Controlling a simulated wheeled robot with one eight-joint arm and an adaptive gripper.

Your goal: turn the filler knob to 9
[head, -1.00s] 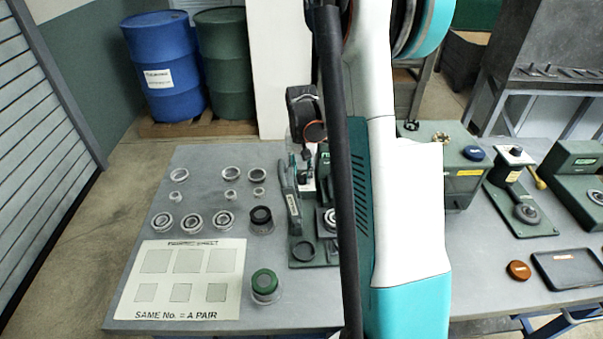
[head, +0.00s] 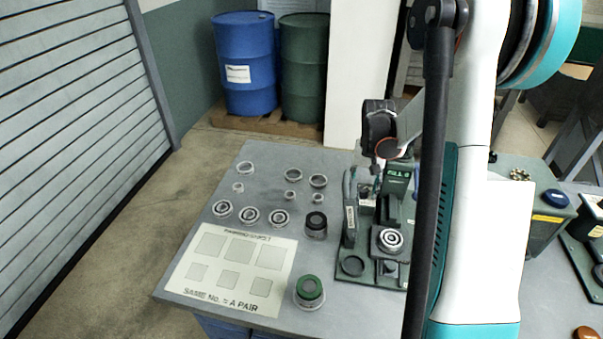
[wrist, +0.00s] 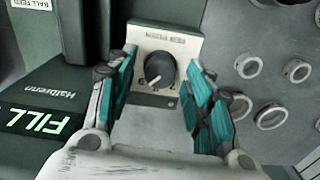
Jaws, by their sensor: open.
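The filler knob (wrist: 159,68) is round and black with a pale pointer mark. It sits on a cream plate (wrist: 134,38) on the green filler. The lit FILL display (wrist: 38,124) is at the left, partly cut off. In the head view the filler's display (head: 398,174) shows FILL and an unclear digit; the knob is hidden there.
Several bearing rings (head: 249,215) lie on the grey table left of the filler. A printed pairing sheet (head: 222,295) and a green-topped jar (head: 309,290) are near the front. A black-topped jar (head: 315,224) stands close to the filler.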

